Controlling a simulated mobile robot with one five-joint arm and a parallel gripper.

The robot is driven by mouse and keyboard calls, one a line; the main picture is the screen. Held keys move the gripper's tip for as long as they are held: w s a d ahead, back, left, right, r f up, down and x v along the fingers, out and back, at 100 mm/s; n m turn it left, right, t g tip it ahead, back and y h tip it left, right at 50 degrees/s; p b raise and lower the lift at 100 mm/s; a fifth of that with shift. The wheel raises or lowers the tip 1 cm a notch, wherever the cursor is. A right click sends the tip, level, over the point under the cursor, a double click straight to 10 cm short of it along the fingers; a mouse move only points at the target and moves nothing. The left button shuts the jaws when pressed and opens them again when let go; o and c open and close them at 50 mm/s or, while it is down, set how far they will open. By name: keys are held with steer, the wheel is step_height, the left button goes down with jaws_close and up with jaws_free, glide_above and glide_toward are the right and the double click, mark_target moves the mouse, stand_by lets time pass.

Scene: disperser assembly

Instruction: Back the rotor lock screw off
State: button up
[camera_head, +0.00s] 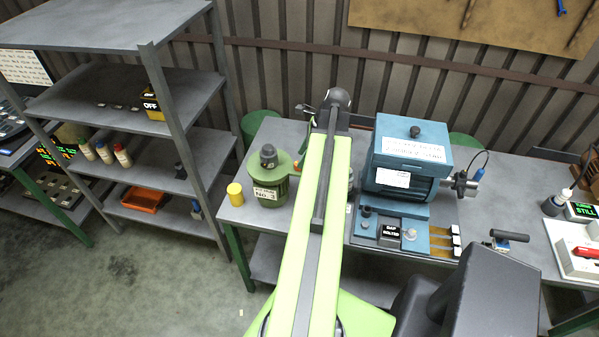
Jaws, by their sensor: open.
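A blue boxy machine (407,150) with a dark knob on its lid stands on the grey bench, with a metal fitting (460,184) on its right side. In front of it is a low blue fixture (425,211) with a black label (389,232), a small dark-topped knob (366,211) and a round grey knob (409,233). I cannot tell which of these is the rotor lock screw. My green arm reaches up the middle, left of the machine, ending in a dark rounded wrist. My gripper's jaws cannot be made out; the arm hides what is beneath it.
A green unit (269,180) marked No. 3 and a yellow cylinder (235,194) stand left of my arm. A dark-handled tool (508,236) lies right of the fixture. Shelving (150,145) stands left. The bench right of the machine has free room.

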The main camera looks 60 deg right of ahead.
steer(key=b+x, duration=0.1)
steer(key=x, duration=0.2)
steer(key=shift+f+b, duration=0.1)
steer(key=shift+b, duration=0.25)
jaws_close()
